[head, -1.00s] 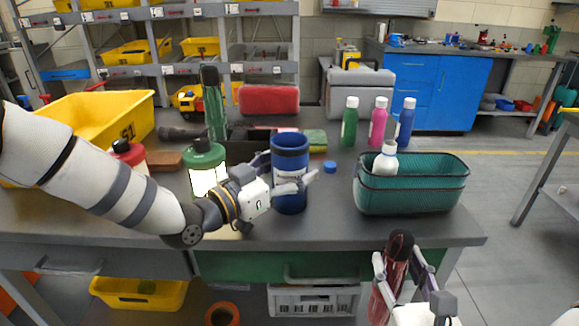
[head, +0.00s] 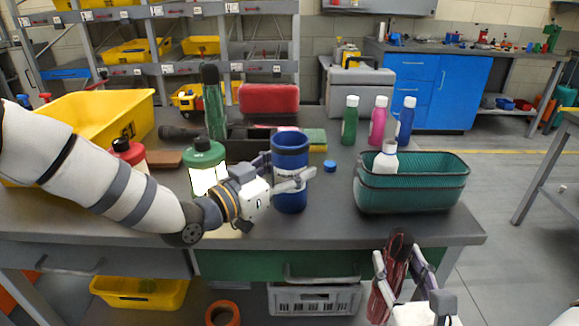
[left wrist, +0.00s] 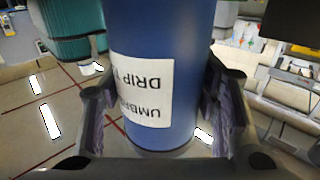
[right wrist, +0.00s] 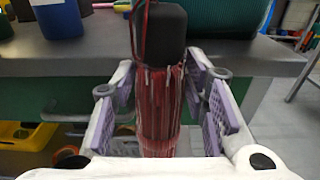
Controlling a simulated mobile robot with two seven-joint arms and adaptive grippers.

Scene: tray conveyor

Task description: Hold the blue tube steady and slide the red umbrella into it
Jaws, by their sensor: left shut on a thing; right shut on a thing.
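The blue tube (head: 291,178) stands upright near the front edge of the bench. My left gripper (head: 283,184) is shut around it from the side. In the left wrist view the tube (left wrist: 190,60) fills the space between the fingers and carries a white label reading "UMBR… DRIP". The red umbrella (head: 397,270) is upright in my right gripper (head: 402,272), in front of the bench and below its top, right of the tube. In the right wrist view the umbrella (right wrist: 162,100) has a dark handle end on top and stands between the fingers. Its lower end is hidden.
A teal basket (head: 412,200) with a white bottle (head: 386,158) stands right of the tube. A blue cap (head: 330,166) lies near the tube. The bench's front edge (head: 340,240) lies between umbrella and tube.

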